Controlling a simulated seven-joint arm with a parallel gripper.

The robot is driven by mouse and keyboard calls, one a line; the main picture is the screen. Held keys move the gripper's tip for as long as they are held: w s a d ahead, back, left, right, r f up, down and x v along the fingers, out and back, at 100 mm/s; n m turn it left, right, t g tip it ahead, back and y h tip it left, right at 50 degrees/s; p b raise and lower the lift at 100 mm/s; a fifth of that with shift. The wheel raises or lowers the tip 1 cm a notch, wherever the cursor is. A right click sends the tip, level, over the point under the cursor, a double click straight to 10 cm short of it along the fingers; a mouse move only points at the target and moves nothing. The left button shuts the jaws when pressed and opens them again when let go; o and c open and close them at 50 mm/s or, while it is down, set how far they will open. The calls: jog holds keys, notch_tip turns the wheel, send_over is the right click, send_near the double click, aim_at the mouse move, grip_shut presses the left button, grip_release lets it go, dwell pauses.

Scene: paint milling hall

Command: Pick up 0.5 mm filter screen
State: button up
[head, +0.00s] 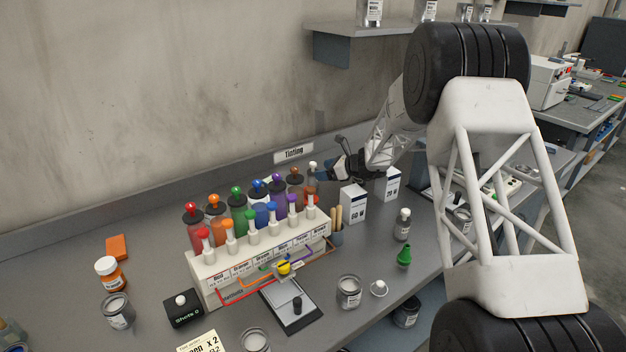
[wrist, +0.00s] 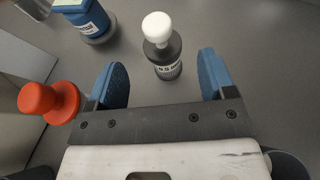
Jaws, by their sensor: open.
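In the wrist view my gripper (wrist: 163,78) is open, with its two blue fingers apart. A dark grey cylinder with a white knob (wrist: 160,42) and a white label stands between and slightly beyond the fingers, with no clear contact. Its label is too small to read surely, so I cannot tell whether it is the 0.5 mm filter screen. In the head view my gripper (head: 326,173) is low behind the right end of the tinting rack, beside a white-topped item (head: 313,165). I can make out no other filter screen by its label.
An orange-red knobbed item (wrist: 50,102) stands close by the left finger. A blue labelled container (wrist: 82,18) is further off. The tinting rack (head: 205,280), with several coloured bottles, stands in front of my gripper. White boxes (head: 352,203) stand to its right. The wall is behind.

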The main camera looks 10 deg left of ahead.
aim_at(312, 171)
jog(key=shift+w+a+f, duration=0.1)
jog(key=shift+a, duration=0.1)
jog(key=shift+x, duration=2.6)
jog(key=shift+w+f, duration=0.1)
jog(key=shift+c, duration=0.2)
jog(key=c, duration=1.2)
jog(key=shift+o, duration=0.2)
jog(key=shift+r, duration=5.05)
